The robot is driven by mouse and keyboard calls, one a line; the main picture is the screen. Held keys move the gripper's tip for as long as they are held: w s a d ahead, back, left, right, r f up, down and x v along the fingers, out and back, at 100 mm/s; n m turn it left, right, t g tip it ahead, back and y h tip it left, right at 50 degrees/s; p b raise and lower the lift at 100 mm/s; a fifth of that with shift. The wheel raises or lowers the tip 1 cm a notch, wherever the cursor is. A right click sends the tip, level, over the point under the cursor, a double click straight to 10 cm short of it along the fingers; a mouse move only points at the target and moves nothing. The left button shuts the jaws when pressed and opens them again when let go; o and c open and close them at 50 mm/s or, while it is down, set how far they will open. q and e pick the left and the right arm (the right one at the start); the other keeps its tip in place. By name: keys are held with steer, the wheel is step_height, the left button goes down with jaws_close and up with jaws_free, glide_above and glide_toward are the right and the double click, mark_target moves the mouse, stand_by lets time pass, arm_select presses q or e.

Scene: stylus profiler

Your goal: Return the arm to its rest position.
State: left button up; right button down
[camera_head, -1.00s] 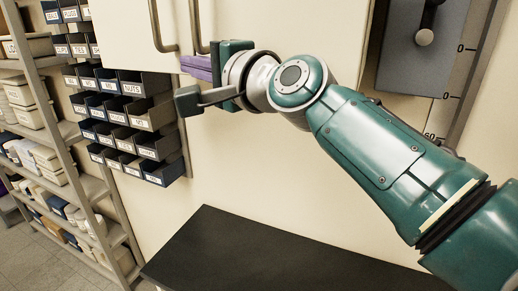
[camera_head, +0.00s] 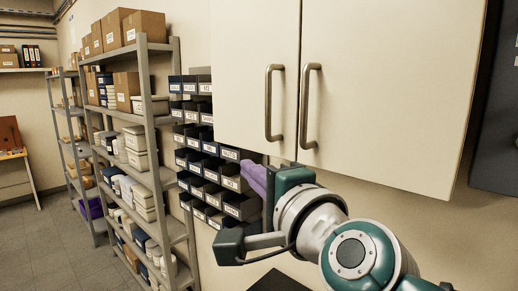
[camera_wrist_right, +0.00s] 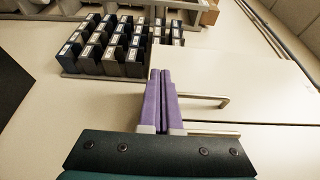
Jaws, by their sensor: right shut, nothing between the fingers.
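My right arm comes in from the lower right in the head view. Its right gripper (camera_head: 254,178) has purple fingers and sits in front of the wall, just below the cabinet's handles. In the right wrist view the two purple fingers of the gripper (camera_wrist_right: 160,78) lie side by side, shut, with nothing between them. The fingers appear close to the cabinet handles in the picture, but I cannot tell whether they touch. My left gripper is in neither view.
A white wall cabinet (camera_head: 395,85) with two metal handles (camera_head: 308,105) hangs above the gripper. Labelled bins (camera_head: 208,160) hang on the wall to the left. Grey shelving (camera_head: 150,130) with boxes stands further left. Open floor (camera_head: 45,245) shows at the lower left.

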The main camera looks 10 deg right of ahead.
steer(key=s+d+f+n+g+p, duration=0.1)
steer(key=s+f+n+g, duration=0.3)
steer(key=s, duration=0.3)
steer(key=s+d+f+n+g+p, duration=0.2)
steer(key=s+f+n+g, duration=0.1)
steer(key=s+f+n, duration=0.4)
steer(key=s+d+n+g+h, duration=0.2)
steer(key=s+d, duration=0.3)
steer(key=s, duration=0.4)
steer(key=s+d+n+g+h+p, duration=0.1)
steer(key=s+d+n+g+h, duration=0.2)
steer(key=s+d, duration=0.3)
steer(key=s+g, duration=0.1)
steer(key=s, duration=0.3)
steer(key=shift+d+r+h, duration=0.25)
steer(key=shift+d+h, duration=0.05)
